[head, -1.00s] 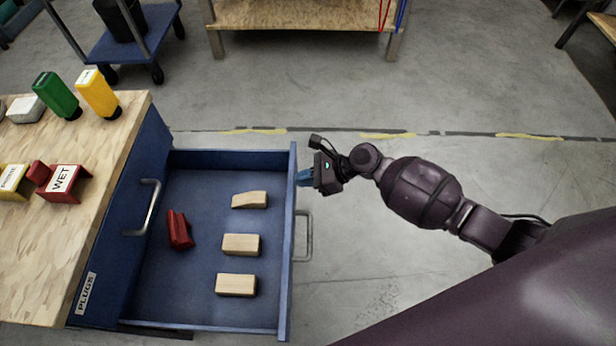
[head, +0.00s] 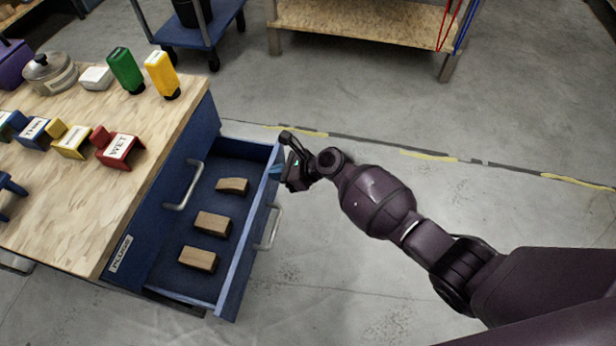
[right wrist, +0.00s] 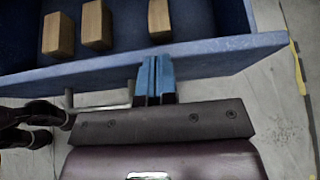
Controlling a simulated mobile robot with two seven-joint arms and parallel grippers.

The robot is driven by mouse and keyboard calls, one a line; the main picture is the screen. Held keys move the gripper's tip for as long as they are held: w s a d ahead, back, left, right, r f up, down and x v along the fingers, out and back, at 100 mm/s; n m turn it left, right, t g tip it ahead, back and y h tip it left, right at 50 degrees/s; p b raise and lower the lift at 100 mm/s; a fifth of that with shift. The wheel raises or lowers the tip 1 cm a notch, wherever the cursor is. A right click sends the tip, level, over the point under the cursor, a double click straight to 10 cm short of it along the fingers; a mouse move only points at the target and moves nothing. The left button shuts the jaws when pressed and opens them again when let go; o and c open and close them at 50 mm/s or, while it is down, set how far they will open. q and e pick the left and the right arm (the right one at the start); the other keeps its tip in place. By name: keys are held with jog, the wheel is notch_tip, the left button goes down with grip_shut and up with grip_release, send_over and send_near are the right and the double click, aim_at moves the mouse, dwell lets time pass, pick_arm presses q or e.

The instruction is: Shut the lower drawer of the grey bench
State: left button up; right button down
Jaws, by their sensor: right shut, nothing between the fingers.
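The lower drawer (head: 228,288) of the grey bench is blue and stands partly open to the right of the bench. Several wooden blocks (head: 212,223) lie in it. Its front panel carries a metal handle (head: 268,228). The upper drawer, with its own handle (head: 184,186) and a "PLUGS" label, is shut. My right gripper (head: 276,171) is shut and empty, with its blue fingertips at the far end of the lower drawer's front. In the right wrist view the shut fingertips (right wrist: 155,75) meet the front panel's edge (right wrist: 215,57). My left gripper is out of view.
The wooden bench top (head: 75,210) holds green (head: 126,70) and yellow (head: 162,75) bottles, a pot (head: 50,73) and several coloured labelled holders. A blue trolley (head: 200,38) and another wooden table (head: 365,22) stand behind. The floor to the right is clear.

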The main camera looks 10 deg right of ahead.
jog(key=w+a, duration=0.1)
jog(key=a, duration=0.2)
jog(key=w+a+b, duration=0.1)
jog(key=w+a, duration=0.1)
jog(key=a, duration=0.2)
jog(key=w+a, duration=0.1)
jog(key=a, duration=0.3)
jog(key=shift+w+a+f+b, duration=0.2)
jog(key=shift+w+f+b, duration=0.05)
jog(key=shift+w+b, duration=0.1)
jog(key=shift+w+a+r, duration=0.1)
jog(key=shift+w+a, duration=0.1)
jog(key=shift+a, duration=0.3)
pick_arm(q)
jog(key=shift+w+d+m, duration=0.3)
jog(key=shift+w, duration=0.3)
pick_arm(e)
jog(key=shift+w+a, duration=0.1)
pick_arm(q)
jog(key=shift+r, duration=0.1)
pick_arm(e)
jog(key=shift+r, duration=0.1)
